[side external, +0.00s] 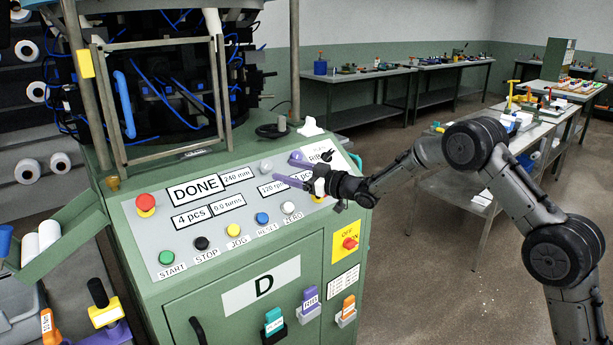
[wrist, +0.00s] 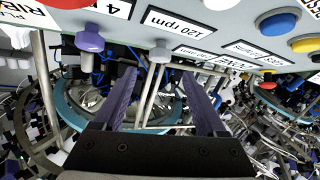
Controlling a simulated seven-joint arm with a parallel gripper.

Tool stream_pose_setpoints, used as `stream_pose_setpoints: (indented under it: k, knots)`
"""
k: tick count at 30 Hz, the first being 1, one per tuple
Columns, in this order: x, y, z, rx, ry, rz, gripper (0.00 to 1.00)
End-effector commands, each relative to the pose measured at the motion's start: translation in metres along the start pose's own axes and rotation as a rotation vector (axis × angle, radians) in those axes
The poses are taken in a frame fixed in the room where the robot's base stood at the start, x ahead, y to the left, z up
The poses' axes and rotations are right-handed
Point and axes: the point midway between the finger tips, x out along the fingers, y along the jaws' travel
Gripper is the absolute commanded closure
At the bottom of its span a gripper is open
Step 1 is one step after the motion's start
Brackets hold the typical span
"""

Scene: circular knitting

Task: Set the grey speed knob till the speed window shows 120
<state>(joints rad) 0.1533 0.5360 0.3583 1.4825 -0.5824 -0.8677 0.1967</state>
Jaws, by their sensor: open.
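The speed window (side external: 270,188) reads 120 rpm in the side view, and the same window (wrist: 180,25) reads 120 rpm in the wrist view. The grey knob (side external: 266,168) stands on the sloped panel; it also shows in the wrist view (wrist: 160,52) as a pale knob just below that window. My gripper (wrist: 160,82) is open and empty, its purple fingers apart. In the wrist view the grey knob lies between the lines of the fingers, past their tips, with no contact visible. In the side view my gripper hangs over the right part of the panel and partly hides labels.
A purple knob (wrist: 89,41) sits beside the grey one, left in the wrist view. The DONE display (side external: 194,191), a red button (side external: 146,204) and a row of coloured buttons are on the panel. A metal frame (side external: 160,100) rises behind it.

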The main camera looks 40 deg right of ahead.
Motion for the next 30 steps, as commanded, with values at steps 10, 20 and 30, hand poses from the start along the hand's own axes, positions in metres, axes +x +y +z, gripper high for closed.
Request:
stream_pose_setpoints:
  k: [10, 20, 30]
  knots:
    - [-0.05, 0.0, 0.0, -0.001, 0.0, 0.0, 0.26]
    - [-0.054, 0.0, -0.001, -0.001, 0.001, 0.0, 0.26]
    - [-0.06, 0.023, -0.001, 0.048, 0.025, 0.158, 0.26]
